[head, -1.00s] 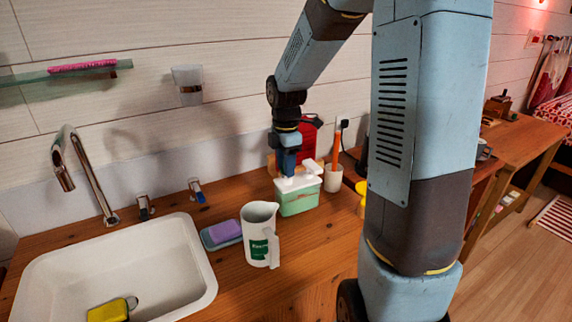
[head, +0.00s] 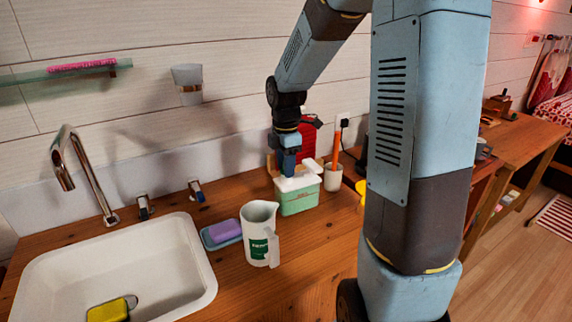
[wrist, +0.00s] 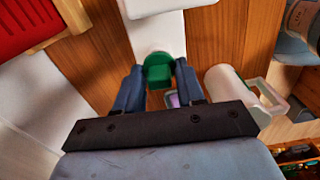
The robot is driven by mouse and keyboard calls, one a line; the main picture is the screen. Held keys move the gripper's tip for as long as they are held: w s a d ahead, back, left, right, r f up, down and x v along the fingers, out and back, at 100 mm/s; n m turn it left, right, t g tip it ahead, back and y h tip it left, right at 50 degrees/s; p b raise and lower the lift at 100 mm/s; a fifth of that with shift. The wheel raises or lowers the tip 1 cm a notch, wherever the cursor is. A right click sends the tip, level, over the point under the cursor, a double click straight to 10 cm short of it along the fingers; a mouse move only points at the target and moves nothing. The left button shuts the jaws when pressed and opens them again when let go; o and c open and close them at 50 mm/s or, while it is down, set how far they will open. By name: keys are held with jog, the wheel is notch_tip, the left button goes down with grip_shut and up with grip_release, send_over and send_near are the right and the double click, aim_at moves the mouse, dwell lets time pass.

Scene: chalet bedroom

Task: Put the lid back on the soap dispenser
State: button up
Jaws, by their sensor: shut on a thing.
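The soap dispenser is a green box (head: 299,203) on the wooden counter, right of the white jug. Its white lid (head: 297,183) is at the top of the box, level or nearly so; I cannot tell whether it is fully seated. My gripper (head: 287,172) points down at the lid from above, and its fingertips are hard to make out there. In the wrist view my gripper (wrist: 159,82) is shut on the lid, with a green piece (wrist: 158,75) between the fingers and a white part (wrist: 155,30) beyond it. The fingers hide part of the lid.
A white cup with an orange brush (head: 333,178) is close at right. A red object (head: 312,138) stands behind. The sink (head: 60,265) is at far left.

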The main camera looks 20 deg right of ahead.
dwell(0.4)
jog(key=o, duration=1.1)
jog(key=shift+o, duration=0.3)
jog(key=o, duration=0.4)
jog(key=shift+r, duration=3.5)
jog(key=shift+c, duration=0.3)
grip_shut()
